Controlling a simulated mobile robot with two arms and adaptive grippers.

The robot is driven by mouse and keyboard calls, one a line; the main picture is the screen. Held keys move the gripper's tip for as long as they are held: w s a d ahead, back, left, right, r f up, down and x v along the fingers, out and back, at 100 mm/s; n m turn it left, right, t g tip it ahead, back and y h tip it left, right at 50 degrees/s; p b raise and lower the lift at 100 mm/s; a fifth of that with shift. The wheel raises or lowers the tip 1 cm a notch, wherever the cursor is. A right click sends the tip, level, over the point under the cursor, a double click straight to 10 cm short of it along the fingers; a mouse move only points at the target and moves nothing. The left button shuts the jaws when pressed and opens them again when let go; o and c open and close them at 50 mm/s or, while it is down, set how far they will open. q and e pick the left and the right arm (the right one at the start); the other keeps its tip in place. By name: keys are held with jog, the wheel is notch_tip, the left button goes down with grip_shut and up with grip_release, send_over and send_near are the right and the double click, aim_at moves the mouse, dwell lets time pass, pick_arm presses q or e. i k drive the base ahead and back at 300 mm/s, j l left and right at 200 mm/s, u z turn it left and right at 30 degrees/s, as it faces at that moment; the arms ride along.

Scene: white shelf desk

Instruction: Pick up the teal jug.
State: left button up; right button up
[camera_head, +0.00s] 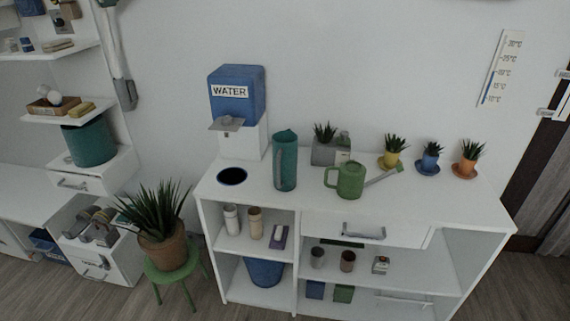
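The teal jug (285,165) stands upright on top of the white shelf desk (420,205), left of the middle. It is tall, with a long handle on its side facing me. A green watering can (350,181) stands to its right, with its spout pointing right. Neither of my grippers is in the head view.
A blue and white water dispenser (238,108) stands behind and left of the jug. A dark round opening or dish (232,176) lies in front of the dispenser. A grey planter (325,150) is behind. Small potted plants (430,160) line the back right. The desk's front right top is clear.

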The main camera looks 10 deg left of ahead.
aim_at(284, 144)
jog(key=i+j, duration=0.75)
jog(key=j, duration=0.25)
jog(key=i+j, duration=0.4)
jog(key=j, duration=0.15)
